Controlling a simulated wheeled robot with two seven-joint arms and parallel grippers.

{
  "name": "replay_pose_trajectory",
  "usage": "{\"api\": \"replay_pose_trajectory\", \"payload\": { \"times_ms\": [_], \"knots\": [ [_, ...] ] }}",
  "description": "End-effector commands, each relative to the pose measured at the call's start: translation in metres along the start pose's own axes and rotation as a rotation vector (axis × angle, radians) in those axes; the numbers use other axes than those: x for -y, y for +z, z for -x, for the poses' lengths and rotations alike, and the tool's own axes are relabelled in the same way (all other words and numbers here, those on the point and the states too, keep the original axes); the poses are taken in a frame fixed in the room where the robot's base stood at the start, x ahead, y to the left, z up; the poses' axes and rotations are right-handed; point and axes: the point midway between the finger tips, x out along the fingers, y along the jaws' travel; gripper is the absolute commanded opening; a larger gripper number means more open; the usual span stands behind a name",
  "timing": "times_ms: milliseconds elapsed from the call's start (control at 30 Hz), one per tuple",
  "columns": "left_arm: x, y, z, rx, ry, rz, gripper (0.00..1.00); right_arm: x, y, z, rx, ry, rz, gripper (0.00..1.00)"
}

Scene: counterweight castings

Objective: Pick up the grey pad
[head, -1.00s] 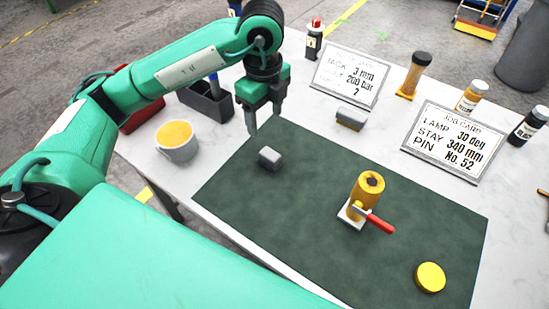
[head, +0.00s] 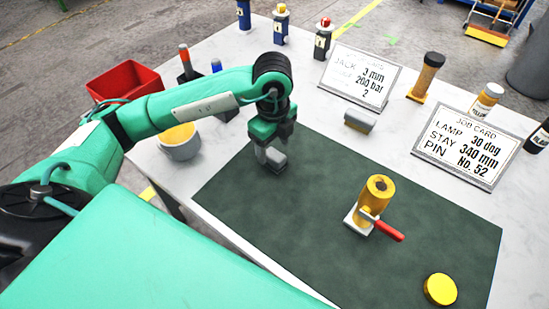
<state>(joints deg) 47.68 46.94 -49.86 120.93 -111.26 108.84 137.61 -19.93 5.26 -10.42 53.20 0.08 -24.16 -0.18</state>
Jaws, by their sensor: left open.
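The grey pad (head: 276,161) is a small light grey block on the dark green mat, near its far left edge. My left gripper (head: 273,151) points down right at the pad, its open fingers beside the pad and partly hiding it. I cannot tell whether the fingers touch it. My right gripper is not in view.
A yellow cylinder with a red handle (head: 376,195) stands on the green mat (head: 300,230), with a yellow disc (head: 440,289) near the front. A cup (head: 180,141) stands left.

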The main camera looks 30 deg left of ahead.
Motion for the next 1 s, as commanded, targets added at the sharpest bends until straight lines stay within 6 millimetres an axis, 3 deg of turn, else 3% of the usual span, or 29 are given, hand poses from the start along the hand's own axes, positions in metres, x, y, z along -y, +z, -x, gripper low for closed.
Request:
{"api": "replay_pose_trajectory", "payload": {
  "times_ms": [300, 600, 667, 867, 1000],
  "knots": [
    [0.006, 0.003, -0.043, 0.0, 0.004, 0.0, 0.64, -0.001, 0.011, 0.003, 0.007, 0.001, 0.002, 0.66],
    [0.007, 0.002, -0.05, 0.0, 0.0, -0.001, 0.64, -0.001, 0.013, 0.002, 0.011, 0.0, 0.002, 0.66],
    [0.007, 0.002, -0.05, 0.0, 0.0, -0.001, 0.56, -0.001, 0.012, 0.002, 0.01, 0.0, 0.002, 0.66],
    [0.007, 0.002, -0.049, 0.0, 0.0, 0.0, 0.17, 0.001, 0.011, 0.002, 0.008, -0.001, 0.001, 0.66],
    [0.007, 0.002, -0.049, -0.001, 0.0, 0.0, 0.15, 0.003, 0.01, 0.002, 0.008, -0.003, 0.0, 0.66]
  ]
}}
